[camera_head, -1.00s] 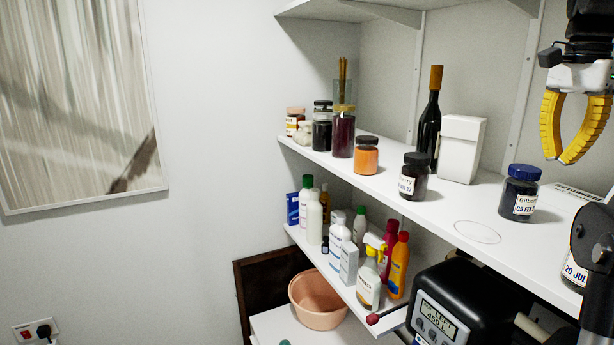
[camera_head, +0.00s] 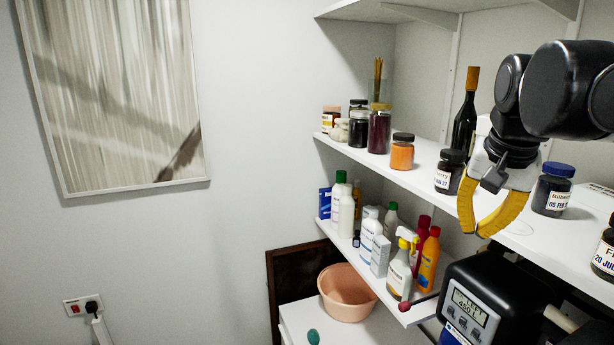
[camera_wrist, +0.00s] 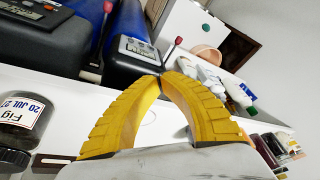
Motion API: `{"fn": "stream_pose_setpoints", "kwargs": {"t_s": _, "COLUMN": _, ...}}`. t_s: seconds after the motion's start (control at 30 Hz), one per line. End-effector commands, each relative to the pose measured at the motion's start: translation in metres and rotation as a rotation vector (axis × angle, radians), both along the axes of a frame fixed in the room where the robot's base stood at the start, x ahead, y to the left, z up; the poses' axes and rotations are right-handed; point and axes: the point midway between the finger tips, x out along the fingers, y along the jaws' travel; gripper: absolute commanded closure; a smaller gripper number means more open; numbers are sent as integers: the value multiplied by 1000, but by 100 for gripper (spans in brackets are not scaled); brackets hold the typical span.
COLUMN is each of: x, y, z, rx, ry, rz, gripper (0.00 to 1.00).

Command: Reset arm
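My gripper (camera_head: 477,234) has two curved yellow fingers whose tips meet, with no object between them. It hangs in front of the upper shelf (camera_head: 560,240), pointing down. In the wrist view the fingers (camera_wrist: 162,77) arch together with their tips touching and the space inside is empty. My dark arm comes in from the right and hides part of the shelf and the white box behind it.
A dark-lidded jar (camera_head: 449,172) stands just left of my gripper, and a blue-lidded jar (camera_head: 552,190) just right. A dark bottle (camera_head: 465,125) stands behind. Bottles, including an orange one (camera_head: 428,262), fill the lower shelf. A black device (camera_head: 495,295) sits below.

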Motion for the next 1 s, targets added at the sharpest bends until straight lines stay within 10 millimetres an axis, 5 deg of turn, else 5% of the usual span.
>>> {"fn": "stream_pose_setpoints", "kwargs": {"t_s": 0.03, "x": -11, "y": 26, "z": -26, "rx": -23, "ry": -30, "rz": 84, "gripper": 100}}
{"fn": "stream_pose_setpoints", "kwargs": {"t_s": 0.2, "x": -45, "y": 85, "z": -104, "rx": -98, "ry": -129, "rz": 321, "gripper": 100}}
{"fn": "stream_pose_setpoints", "kwargs": {"t_s": 0.5, "x": -108, "y": 147, "z": -221, "rx": -194, "ry": -264, "rz": 615, "gripper": 100}}
{"fn": "stream_pose_setpoints", "kwargs": {"t_s": 0.77, "x": -103, "y": 143, "z": -291, "rx": -192, "ry": -258, "rz": 602, "gripper": 100}}
{"fn": "stream_pose_setpoints", "kwargs": {"t_s": 1.0, "x": -103, "y": 143, "z": -378, "rx": -191, "ry": -258, "rz": 600, "gripper": 100}}
